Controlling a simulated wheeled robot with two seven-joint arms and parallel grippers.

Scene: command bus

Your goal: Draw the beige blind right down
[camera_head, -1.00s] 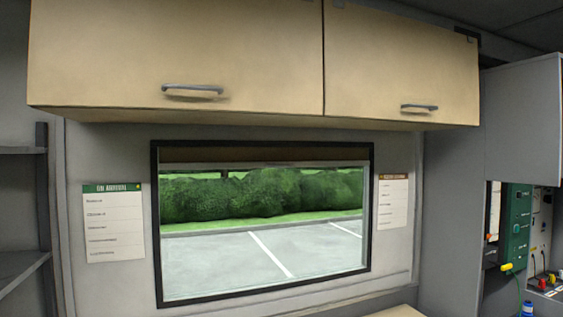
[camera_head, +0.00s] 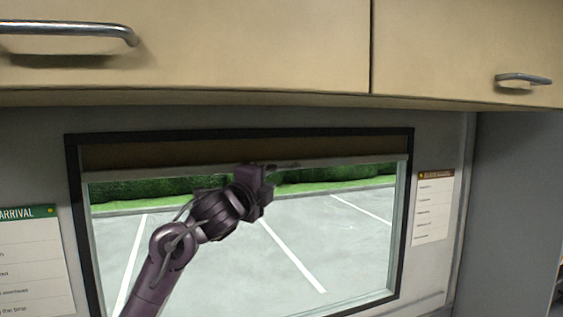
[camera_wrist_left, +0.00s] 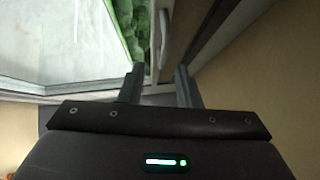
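The blind (camera_head: 160,154) is a brownish strip across the top of the window, rolled mostly up, with a pale bottom bar (camera_head: 140,174). My left gripper (camera_head: 280,169) is in front of the window, close to the middle of that bar and hiding a small part of it. In the left wrist view my left gripper (camera_wrist_left: 160,75) has its two fingers apart, with a gap between them. The pale bar (camera_wrist_left: 181,30) shows just beyond the fingertips, in line with the gap. Whether they touch cannot be told. My right gripper is in neither view.
Beige overhead cupboards (camera_head: 220,50) with metal handles hang above the window and jut out over it. The dark window frame (camera_head: 405,230) surrounds the glass. Printed notices hang at the left (camera_head: 30,255) and right (camera_head: 434,207). The glass below the blind is clear.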

